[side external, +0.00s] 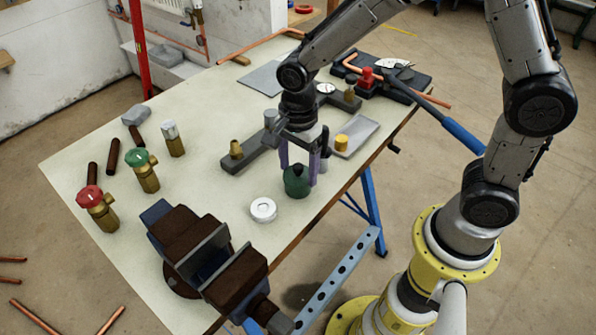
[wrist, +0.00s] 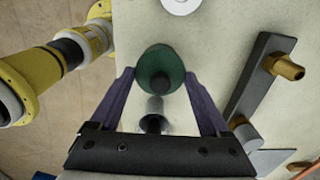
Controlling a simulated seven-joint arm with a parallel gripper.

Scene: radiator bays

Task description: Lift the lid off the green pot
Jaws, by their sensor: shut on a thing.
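The green pot (side external: 297,187) stands near the table's front right edge, below my gripper (side external: 298,177). Its rounded green lid has a dark knob on top; the lid shows from above in the wrist view (wrist: 176,62). The purple fingers of my gripper, also in the wrist view (wrist: 160,73), lie on opposite sides of the lid and are shut on it. The dark knob sits between the fingers. The seam between lid and pot body does not show, so I cannot tell whether there is a gap.
A white ring-shaped part (side external: 263,210) lies just left of the pot. A brown-jawed vise (side external: 200,245) stands at the front. A grey bar with a brass fitting (side external: 236,149) lies behind the pot. A brass part (side external: 342,142) stands on a grey plate to the right.

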